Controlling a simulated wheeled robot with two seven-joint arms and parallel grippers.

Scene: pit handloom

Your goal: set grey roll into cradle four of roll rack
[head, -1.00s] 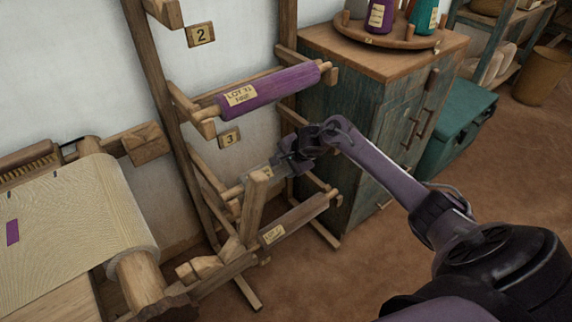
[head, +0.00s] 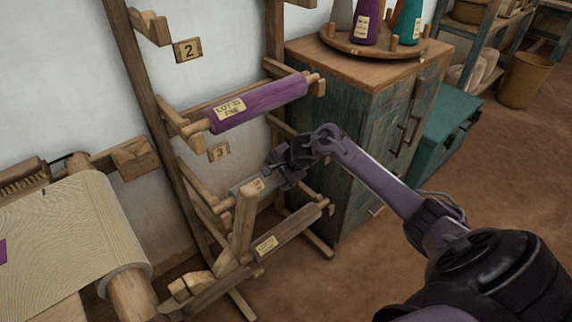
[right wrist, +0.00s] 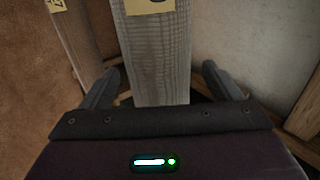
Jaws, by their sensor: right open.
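The grey roll (head: 243,189), with a yellow label, lies low in the wooden roll rack (head: 148,112), below the number 3 plate (head: 219,152). A post in front hides part of it, and its resting points and cradle number cannot be made out. My right gripper (head: 277,176) is at the roll's right part. In the right wrist view the grey roll (right wrist: 158,65) runs between the two spread fingers (right wrist: 165,88), with a gap beside each finger. The right gripper is open. My left gripper is not in view.
A purple roll (head: 262,102) lies in the rack above. A labelled brown bar or roll (head: 290,236) lies below the gripper. A green cabinet (head: 350,150) stands close behind my right arm. A cloth beam (head: 75,230) is at left. Open floor (head: 500,200) lies to the right.

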